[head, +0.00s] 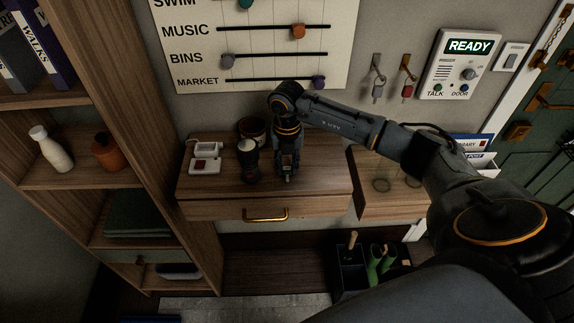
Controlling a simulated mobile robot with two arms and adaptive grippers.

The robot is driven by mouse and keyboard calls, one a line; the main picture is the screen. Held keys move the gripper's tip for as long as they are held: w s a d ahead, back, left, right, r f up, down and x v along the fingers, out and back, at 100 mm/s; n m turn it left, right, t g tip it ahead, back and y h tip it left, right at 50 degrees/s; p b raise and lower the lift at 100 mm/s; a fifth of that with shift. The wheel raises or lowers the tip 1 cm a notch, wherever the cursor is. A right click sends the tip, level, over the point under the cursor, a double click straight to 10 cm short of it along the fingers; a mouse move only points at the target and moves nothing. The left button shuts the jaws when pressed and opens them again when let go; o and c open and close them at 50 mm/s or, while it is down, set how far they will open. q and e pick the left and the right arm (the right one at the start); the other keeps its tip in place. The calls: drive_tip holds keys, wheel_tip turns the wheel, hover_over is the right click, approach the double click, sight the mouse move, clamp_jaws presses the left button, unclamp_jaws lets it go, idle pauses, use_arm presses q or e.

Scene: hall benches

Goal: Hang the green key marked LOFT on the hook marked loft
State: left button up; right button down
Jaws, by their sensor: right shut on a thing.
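My right gripper (287,172) points down over the small wooden table (325,178). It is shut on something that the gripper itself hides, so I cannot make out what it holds. I cannot see the green key marked LOFT. Two wall hooks show to the right of the board: the left hook (376,62) has a grey key (377,92) hanging from it, and the right hook (406,65) has a red key (407,92). I can read no hook labels, and no hook marked loft shows. My left gripper is not in view.
On the table near my right gripper stand a black torch-like object (248,162), a brown round pot (252,127) and a white device (205,158). A wooden shelf (75,172) stands left. A READY panel (462,68) is right of the hooks. A dark bin (350,272) stands below.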

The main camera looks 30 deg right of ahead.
drive_tip(key=shift+r+p, duration=2.2)
drive_tip(key=shift+r, duration=1.4)
